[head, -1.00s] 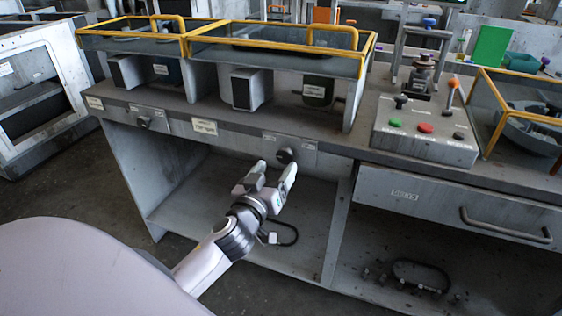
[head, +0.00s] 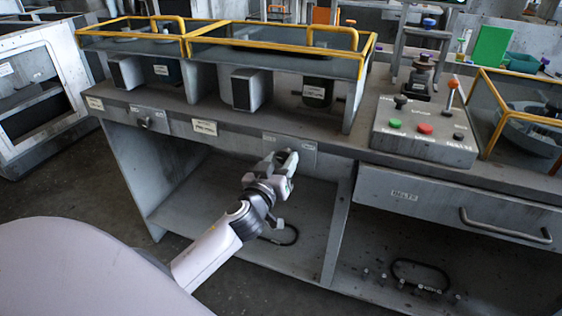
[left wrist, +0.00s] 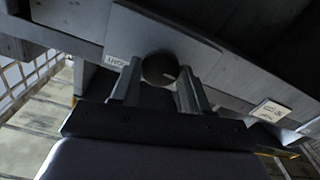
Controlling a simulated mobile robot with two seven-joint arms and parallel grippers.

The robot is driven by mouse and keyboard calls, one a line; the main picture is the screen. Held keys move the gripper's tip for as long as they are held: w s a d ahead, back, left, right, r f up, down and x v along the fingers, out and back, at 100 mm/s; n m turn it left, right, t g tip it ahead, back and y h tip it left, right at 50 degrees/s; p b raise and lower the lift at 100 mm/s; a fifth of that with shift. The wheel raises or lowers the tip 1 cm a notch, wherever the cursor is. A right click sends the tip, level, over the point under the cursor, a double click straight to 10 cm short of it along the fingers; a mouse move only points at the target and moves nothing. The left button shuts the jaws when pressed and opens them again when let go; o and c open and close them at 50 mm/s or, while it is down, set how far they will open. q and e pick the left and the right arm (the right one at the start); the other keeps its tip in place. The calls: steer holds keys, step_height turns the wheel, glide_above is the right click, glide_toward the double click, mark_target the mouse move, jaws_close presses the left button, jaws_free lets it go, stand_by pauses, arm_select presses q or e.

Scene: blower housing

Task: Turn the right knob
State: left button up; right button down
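The right knob (left wrist: 160,69) is a dark round knob on the front panel (head: 306,154) below the bench top. In the left wrist view it sits between the two fingertips, with a finger against each side. My left gripper (head: 281,161) is at this panel, shut on the knob, and its fingers mostly hide the knob in the head view. The gripper also shows in the left wrist view (left wrist: 160,80). The left knob (head: 145,122) is on a similar panel farther left, clear of the gripper. My right gripper is not in view.
The bench-top edge (head: 240,134) runs just above the gripper. Below is an open shelf bay (head: 310,215) with a dark loop-shaped item. A drawer (head: 440,205) with a handle is at the right. A control box (head: 425,130) with buttons stands on the bench.

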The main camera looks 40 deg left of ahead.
arm_select(q)
steer(key=shift+m, duration=1.4)
steer(key=o, duration=1.1)
steer(key=shift+c, duration=0.2)
